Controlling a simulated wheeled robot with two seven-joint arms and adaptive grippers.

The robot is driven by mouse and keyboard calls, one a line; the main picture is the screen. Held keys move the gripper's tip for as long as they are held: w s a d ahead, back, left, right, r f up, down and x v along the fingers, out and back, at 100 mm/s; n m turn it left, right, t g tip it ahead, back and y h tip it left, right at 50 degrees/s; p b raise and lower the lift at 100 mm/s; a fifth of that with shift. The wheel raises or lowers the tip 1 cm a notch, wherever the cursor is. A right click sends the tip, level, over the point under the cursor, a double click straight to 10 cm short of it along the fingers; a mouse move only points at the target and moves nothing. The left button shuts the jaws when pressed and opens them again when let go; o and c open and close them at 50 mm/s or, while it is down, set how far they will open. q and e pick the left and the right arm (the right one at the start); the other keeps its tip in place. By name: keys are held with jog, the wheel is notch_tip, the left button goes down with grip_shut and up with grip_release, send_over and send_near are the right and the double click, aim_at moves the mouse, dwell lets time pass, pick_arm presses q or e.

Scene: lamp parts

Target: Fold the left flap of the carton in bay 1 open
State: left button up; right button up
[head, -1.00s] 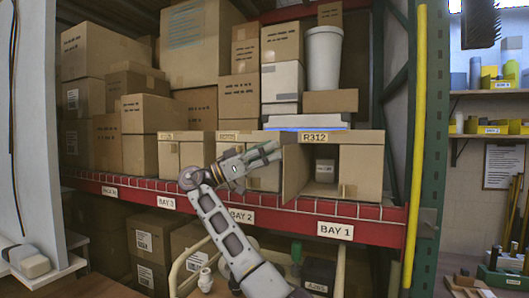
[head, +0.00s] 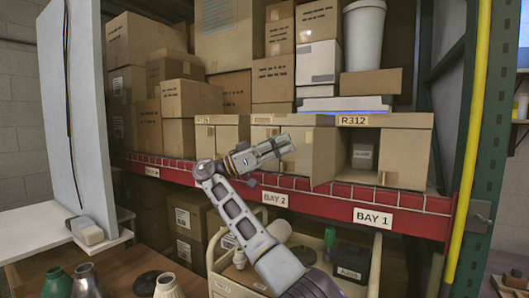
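The bay 1 carton (head: 410,153) is a brown box with an R312 label, on the red-edged shelf at the right of the head view. Its left flap (head: 325,158) stands swung outward, leaving the left part of the front open. A small grey-brown box (head: 362,155) shows inside. The right flap (head: 404,160) covers the right part of the front. My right gripper (head: 289,144) is left of the left flap, in front of the neighbouring carton, pointing right. Its fingers look together with nothing between them. My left gripper is not in view.
The shelf edge (head: 331,202) carries a low wire rail and bay labels. Closed cartons (head: 222,137) stand left of bay 1. A cream cart (head: 335,262) stands below the shelf. A yellow pole (head: 470,150) and green upright (head: 497,140) bound the right side. Vases (head: 87,280) stand at lower left.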

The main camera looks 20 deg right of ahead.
jog(key=v, duration=0.5)
jog(key=shift+a+r, duration=0.1)
jog(key=shift+a, duration=0.05)
jog(key=shift+s, duration=0.1)
dwell(0.7)
